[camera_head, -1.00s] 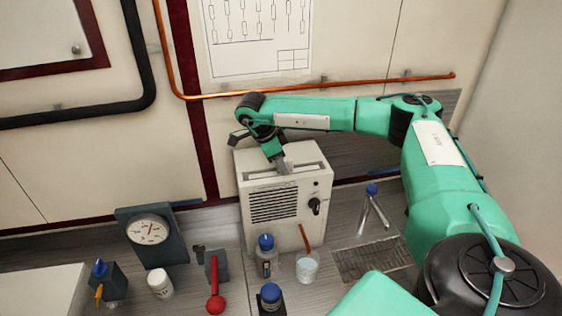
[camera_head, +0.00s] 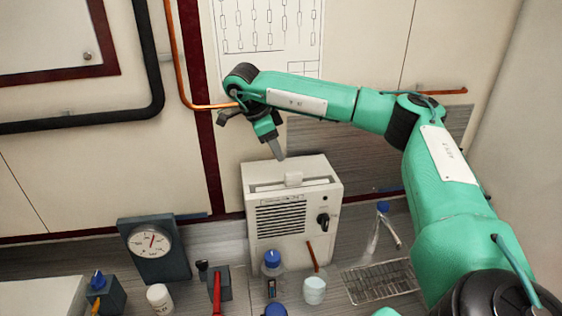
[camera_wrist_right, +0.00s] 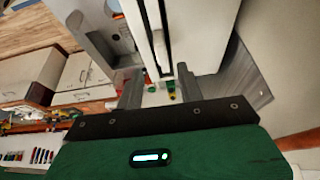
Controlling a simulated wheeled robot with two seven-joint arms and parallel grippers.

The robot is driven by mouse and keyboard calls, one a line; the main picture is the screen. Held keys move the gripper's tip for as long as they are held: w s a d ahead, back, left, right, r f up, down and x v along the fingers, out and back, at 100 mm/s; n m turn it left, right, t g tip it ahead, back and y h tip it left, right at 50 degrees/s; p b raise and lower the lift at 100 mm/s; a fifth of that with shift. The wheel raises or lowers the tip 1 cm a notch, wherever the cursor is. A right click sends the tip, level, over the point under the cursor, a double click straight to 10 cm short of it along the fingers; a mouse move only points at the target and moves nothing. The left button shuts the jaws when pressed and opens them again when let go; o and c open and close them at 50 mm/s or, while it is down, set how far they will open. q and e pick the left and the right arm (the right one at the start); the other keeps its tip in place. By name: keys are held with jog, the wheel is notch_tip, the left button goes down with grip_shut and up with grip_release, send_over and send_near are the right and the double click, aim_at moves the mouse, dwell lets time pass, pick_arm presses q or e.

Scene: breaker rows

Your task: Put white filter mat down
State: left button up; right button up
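In the right wrist view a white strip (camera_wrist_right: 160,50) lies in the dark-edged slot. My right gripper (camera_head: 278,150) is above the box, just up and left of the tab and apart from it. In the right wrist view its two fingers (camera_wrist_right: 158,88) stand apart with nothing between them. My left gripper is out of view.
A dial gauge (camera_head: 152,243) stands left of the box. Blue-capped bottles (camera_head: 271,265), a white cup (camera_head: 314,290) and a red-handled tool (camera_head: 217,292) stand in front. A wire rack (camera_head: 382,281) lies at the right. A copper pipe (camera_head: 172,50) runs along the wall.

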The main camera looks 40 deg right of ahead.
jog(key=shift+v, duration=1.05)
